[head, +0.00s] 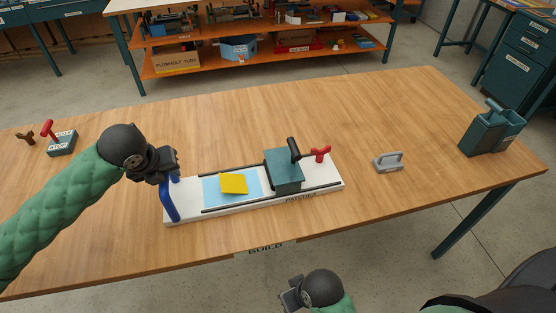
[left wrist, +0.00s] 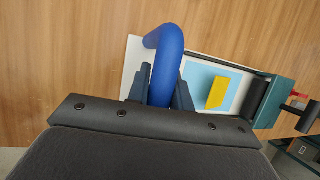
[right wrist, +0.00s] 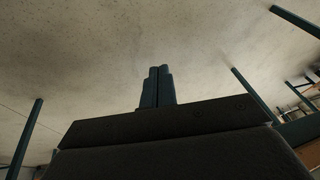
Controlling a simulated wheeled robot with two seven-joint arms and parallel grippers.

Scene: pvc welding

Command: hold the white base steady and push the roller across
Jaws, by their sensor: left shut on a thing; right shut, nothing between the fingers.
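The white base (head: 187,211) lies on the wooden table, with dark rails along its length. A blue handle (head: 170,200) stands at its left end. My left gripper (head: 172,180) is shut on this blue handle, which also shows between the fingers in the left wrist view (left wrist: 165,65). A light blue sheet (head: 212,190) with a yellow piece (head: 233,183) on it lies on the base. The teal roller block (head: 284,170) with a black handle sits right of the sheet. A red clamp (head: 320,154) is at the right end. My right gripper (right wrist: 157,88) is shut and empty, off the table's front edge.
A grey handled block (head: 388,162) and a teal bin (head: 492,130) stand to the right on the table. A small box with a red lever (head: 60,142) stands at the left. Shelves (head: 260,55) are behind. The table's front right is clear.

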